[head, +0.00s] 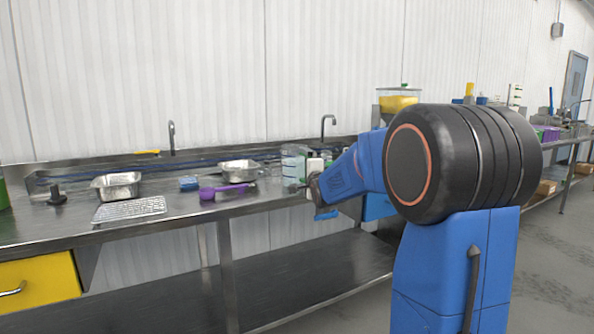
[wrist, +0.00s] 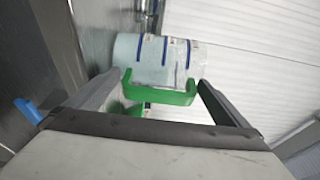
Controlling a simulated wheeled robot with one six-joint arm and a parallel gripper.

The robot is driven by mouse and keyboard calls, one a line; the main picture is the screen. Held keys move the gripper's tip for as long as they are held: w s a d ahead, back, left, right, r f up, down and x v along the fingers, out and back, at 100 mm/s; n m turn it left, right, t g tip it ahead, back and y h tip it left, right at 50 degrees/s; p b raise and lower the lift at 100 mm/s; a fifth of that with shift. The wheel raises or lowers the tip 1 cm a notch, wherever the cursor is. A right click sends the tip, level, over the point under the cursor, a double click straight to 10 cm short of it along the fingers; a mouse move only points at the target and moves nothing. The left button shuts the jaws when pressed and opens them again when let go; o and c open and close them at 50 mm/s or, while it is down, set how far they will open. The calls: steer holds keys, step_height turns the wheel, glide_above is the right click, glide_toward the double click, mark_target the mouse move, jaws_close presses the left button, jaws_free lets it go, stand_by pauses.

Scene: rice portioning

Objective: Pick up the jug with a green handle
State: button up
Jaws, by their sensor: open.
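The clear jug (wrist: 150,55) with blue markings shows at the top middle of the wrist view. Its green handle (wrist: 160,92) faces my gripper (wrist: 152,88), whose two fingers are open, one to each side of the handle. I cannot tell whether either finger touches it. In the head view the jug (head: 293,163) stands on the steel counter near its right part, with my gripper (head: 318,195) just right of it. My arm hides part of that area.
The steel counter (head: 75,222) also carries two metal pans (head: 117,186), (head: 240,171), a perforated tray (head: 130,209), a purple scoop (head: 222,190) and a small blue item (head: 189,184). A dispenser with yellow contents (head: 397,104) stands behind my arm. A white wall (head: 200,70) closes the back.

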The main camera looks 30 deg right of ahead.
steer(key=shift+c, duration=0.3)
steer(key=c, duration=1.5)
steer(key=shift+r, duration=0.1)
steer(key=shift+c, duration=0.9)
steer(key=shift+r, duration=0.2)
